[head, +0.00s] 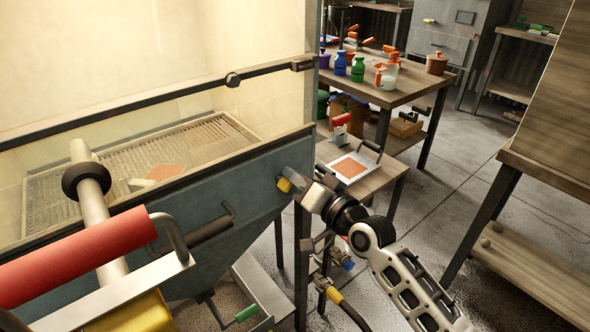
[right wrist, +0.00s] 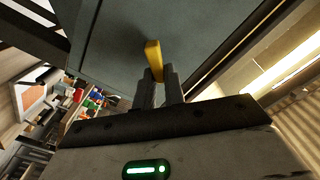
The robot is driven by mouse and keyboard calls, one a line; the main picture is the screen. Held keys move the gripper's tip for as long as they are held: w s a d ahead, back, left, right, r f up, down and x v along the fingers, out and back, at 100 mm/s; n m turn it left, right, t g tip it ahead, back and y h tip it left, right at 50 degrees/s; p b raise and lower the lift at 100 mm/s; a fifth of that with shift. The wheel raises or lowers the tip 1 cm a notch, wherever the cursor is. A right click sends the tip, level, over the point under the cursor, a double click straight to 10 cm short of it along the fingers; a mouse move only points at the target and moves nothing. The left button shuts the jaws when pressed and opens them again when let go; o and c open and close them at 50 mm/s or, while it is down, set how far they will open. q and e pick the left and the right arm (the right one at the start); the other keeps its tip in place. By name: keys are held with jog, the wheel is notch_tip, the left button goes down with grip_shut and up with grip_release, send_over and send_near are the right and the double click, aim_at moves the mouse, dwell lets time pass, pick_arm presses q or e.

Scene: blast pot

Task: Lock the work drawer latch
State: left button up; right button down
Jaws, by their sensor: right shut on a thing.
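The yellow latch tab (head: 283,184) sits on the right end of the grey-blue panel under the glass-sided cabinet. It also shows in the right wrist view (right wrist: 153,52), upright in the picture against the dark grey panel. My right gripper (head: 296,186) reaches it from the right, and its fingertips (right wrist: 159,83) are shut on the tab's lower end. The fingers partly hide the tab. The panel (head: 240,210) carries a dark bar handle (head: 208,227); I cannot tell whether the panel is the drawer front. My left gripper is not in view.
A small table (head: 378,185) is just behind my right arm. A wooden bench (head: 535,165) stands at the right, with open floor between.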

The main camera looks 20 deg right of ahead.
jog(key=shift+w+d+f+m+p, duration=0.15)
jog(key=shift+f+m, duration=0.15)
jog(key=shift+m, duration=1.3)
jog(key=shift+s+d+f+m+p, duration=0.1)
jog(key=shift+f+m+p, duration=0.15)
jog(key=shift+m, duration=1.35)
jog(key=shift+w+d+f+m+p, duration=0.15)
jog(key=shift+f+m, duration=0.2)
jog(key=shift+m, duration=1.25)
jog(key=c, duration=1.5)
grip_release()
jog(key=shift+s, duration=0.15)
jog(key=shift+b+v, duration=1.5)
jog(key=shift+v, duration=6.4)
